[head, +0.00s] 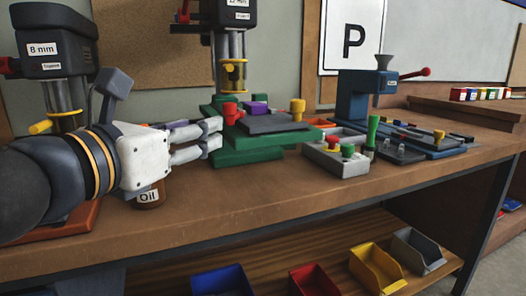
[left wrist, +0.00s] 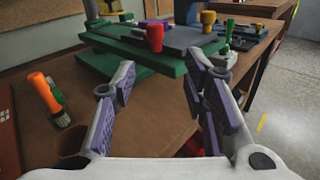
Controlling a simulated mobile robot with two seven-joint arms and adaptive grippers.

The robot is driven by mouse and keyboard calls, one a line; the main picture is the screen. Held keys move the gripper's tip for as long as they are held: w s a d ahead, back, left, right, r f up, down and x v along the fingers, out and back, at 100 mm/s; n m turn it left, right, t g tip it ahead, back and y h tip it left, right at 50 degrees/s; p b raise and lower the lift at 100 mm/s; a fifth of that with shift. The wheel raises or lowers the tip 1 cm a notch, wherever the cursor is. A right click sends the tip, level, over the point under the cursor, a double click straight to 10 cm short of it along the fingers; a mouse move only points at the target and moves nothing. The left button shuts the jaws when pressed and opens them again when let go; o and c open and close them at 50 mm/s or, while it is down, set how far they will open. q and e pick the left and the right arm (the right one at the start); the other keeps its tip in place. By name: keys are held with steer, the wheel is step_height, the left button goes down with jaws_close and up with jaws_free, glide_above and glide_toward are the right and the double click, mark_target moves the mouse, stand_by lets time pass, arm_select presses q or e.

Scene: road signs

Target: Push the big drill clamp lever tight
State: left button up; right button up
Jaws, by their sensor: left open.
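The larger drill press (head: 236,60) stands at the back middle of the bench, with a green base (head: 250,155) under its spindle. On the base are a red knob (head: 230,113), a purple block (head: 255,107), a dark plate (head: 272,124) and a yellow knob (head: 297,108). I cannot tell for sure which part is the clamp lever, or how tight it is. My left gripper (head: 214,135) is open and empty, just left of the base. In the left wrist view the red knob (left wrist: 155,38) shows ahead, beyond the open fingers (left wrist: 161,76).
A smaller drill press labelled 8 mm (head: 43,50) and an Oil container (head: 148,196) are near my left arm. A grey button box (head: 337,158) and a blue machine (head: 362,95) stand to the right. The front bench edge is clear.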

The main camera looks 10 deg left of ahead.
mark_target(226, 105)
arm_select(q)
steer(key=shift+n+t, duration=0.3)
steer(key=shift+n, duration=0.2)
steer(key=x, duration=0.4)
steer(key=r+x, duration=0.1)
steer(key=x, duration=0.3)
steer(key=r+x, duration=0.1)
steer(key=x, duration=0.3)
steer(key=shift+a, duration=0.25)
jaws_close()
